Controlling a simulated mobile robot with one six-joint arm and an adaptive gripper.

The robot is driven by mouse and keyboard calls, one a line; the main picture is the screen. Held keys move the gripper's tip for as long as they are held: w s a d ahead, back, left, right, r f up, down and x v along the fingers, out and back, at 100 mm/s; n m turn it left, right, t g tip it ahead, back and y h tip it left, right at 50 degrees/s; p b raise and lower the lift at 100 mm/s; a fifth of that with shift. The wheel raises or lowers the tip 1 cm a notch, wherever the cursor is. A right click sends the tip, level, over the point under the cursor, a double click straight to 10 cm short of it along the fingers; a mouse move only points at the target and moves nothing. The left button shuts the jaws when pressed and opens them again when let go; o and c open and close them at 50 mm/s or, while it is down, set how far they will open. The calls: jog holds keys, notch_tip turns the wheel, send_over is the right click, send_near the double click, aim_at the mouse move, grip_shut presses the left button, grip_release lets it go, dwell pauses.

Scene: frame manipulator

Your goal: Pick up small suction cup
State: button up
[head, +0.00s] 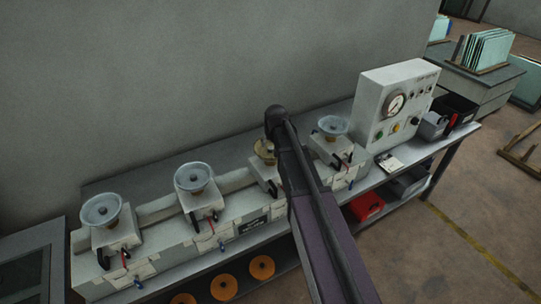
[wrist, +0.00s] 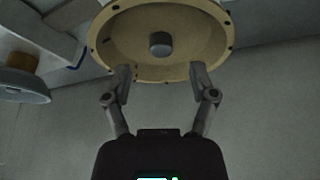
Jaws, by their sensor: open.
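A round yellowish suction cup (wrist: 130,42) with a grey knob at its centre fills the top of the wrist view. My gripper (wrist: 161,78) is open and empty, its two fingertips apart at the cup's near rim. I cannot tell whether they touch it. In the head view a small brass-coloured cup (head: 264,150) shows partly behind my arm, which hides my gripper there. Three larger grey-blue cups stand on the same bench: one at the left (head: 101,209), one beside it (head: 193,178) and one right of my arm (head: 332,126).
The cups sit on white blocks along a grey bench (head: 160,262) against a wall. A white control box with a gauge (head: 392,104) and dark bins (head: 455,108) stand at the right. Orange discs (head: 262,267) and a red bin (head: 366,206) are below.

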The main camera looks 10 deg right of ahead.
aim_at(271, 148)
jog(key=shift+b+x, duration=1.3)
jog(key=shift+x, duration=0.4)
jog(key=shift+s, duration=0.1)
grip_shut()
